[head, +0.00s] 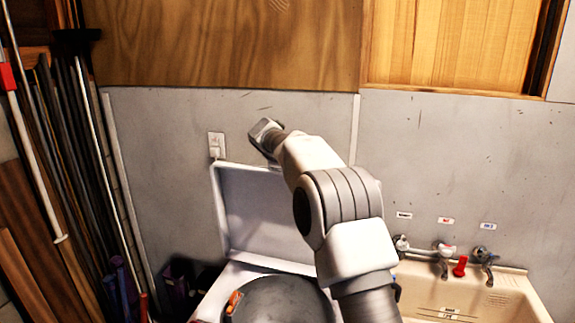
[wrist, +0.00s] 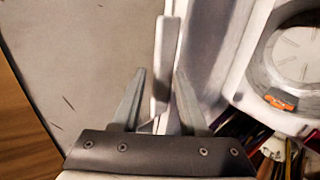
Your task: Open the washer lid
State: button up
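The washer lid (head: 268,215) is a white panel standing raised, close to upright, near the grey wall in the head view. The washer (head: 213,300) is below it, partly hidden by my arm, and its round tub opening (wrist: 300,50) shows uncovered in the wrist view. My gripper (head: 263,132) is above the lid's top edge, near the wall. In the wrist view my gripper's fingers (wrist: 160,78) are apart, with a pale narrow bar between or beyond them that looks like the lid's edge; I cannot tell whether they touch it.
A utility sink (head: 470,300) with taps (head: 445,250) stands to the right. Long poles and boards (head: 60,170) lean at the left. A wall outlet (head: 216,145) is left of my gripper, and a wooden cabinet (head: 230,45) hangs above. A small orange item (wrist: 280,103) is at the tub's rim.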

jog(key=shift+s+a+r, duration=0.1)
jog(key=shift+r, duration=0.05)
jog(key=b+v, duration=0.4)
jog(key=v, duration=1.3)
jog(key=shift+s+r, duration=0.1)
jog(key=s+d+f+m+g+y+b, duration=0.1)
jog(key=s+d+f+m, duration=0.1)
jog(key=s+d, duration=0.35)
jog(key=s+d+f+m+g, duration=0.1)
jog(key=s+d+f+m, duration=0.15)
jog(key=s, duration=0.65)
jog(key=s+d+f+m+g+y+b, duration=0.1)
jog(key=s+d+m, duration=0.15)
jog(key=s, duration=0.45)
jog(key=s+d+f+m, duration=0.1)
jog(key=s+f+m, duration=0.2)
jog(key=s+f, duration=0.4)
jog(key=s+d+f+m+g+y+b, duration=0.1)
jog(key=s+f+m, duration=0.3)
jog(key=s, duration=0.9)
notch_tip(320, 180, down, 3)
jog(key=shift+d+f+y, duration=0.2)
jog(key=shift+d+y, duration=0.1)
jog(key=shift+d, duration=0.15)
jog(key=shift+o, duration=0.6)
